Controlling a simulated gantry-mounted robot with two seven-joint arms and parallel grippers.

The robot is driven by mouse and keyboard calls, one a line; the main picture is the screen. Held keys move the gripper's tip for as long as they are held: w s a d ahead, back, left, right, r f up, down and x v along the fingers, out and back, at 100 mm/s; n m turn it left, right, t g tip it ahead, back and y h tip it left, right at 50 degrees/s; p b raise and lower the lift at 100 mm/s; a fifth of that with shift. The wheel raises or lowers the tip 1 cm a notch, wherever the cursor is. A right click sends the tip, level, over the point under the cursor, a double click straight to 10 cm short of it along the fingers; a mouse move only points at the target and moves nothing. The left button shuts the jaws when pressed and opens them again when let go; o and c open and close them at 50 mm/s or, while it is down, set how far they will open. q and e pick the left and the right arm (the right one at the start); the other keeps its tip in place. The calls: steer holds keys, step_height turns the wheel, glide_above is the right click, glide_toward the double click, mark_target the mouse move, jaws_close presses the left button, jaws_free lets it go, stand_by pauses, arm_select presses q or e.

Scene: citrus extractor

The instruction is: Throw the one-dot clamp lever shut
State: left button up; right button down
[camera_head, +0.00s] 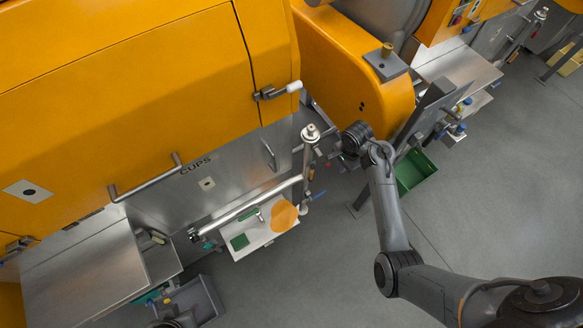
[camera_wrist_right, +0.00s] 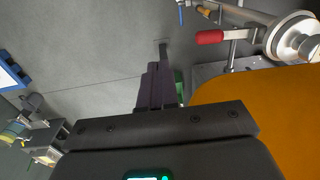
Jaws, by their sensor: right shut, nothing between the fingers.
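A clamp lever with a white grip (camera_head: 293,87) sticks out to the right from the edge of the orange door. A red-handled lever (camera_wrist_right: 210,37) shows in the right wrist view beside the orange housing. I cannot make out a one-dot mark on either lever. A small plate with one dark dot (camera_head: 207,183) is on the steel panel under the door. My right gripper (camera_wrist_right: 163,50) is shut and empty, over the floor and apart from the red handle. In the head view its fingers are mostly hidden by the wrist.
The orange housing (camera_head: 335,75), marked with two dark dots, stands close to my right wrist. A green crate (camera_head: 415,171) lies on the floor to the right. A white tray (camera_head: 262,242) sits below the steel tube. The grey floor in front is mostly clear.

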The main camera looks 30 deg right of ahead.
steer(key=w+r+t, duration=0.2)
steer(key=w+r, duration=0.3)
steer(key=w, duration=0.1)
steer(key=x, duration=0.4)
steer(key=b+x, duration=0.1)
steer(key=x, duration=0.3)
steer(key=b+x, duration=0.1)
steer(key=x, duration=0.3)
steer(key=shift+s+d+f, duration=0.1)
steer(key=shift+s+d, duration=0.1)
steer(key=shift+d, duration=0.05)
steer(key=shift+w+f+b, duration=0.15)
steer(key=shift+f+b, duration=0.2)
steer(key=shift+f, duration=0.35)
arm_select(q)
steer(key=x, duration=0.3)
steer(key=shift+s+d, duration=0.2)
steer(key=shift+d, duration=0.05)
steer(key=shift+r, duration=0.1)
arm_select(e)
steer(key=shift+a+f, duration=0.1)
steer(key=shift+f, duration=0.05)
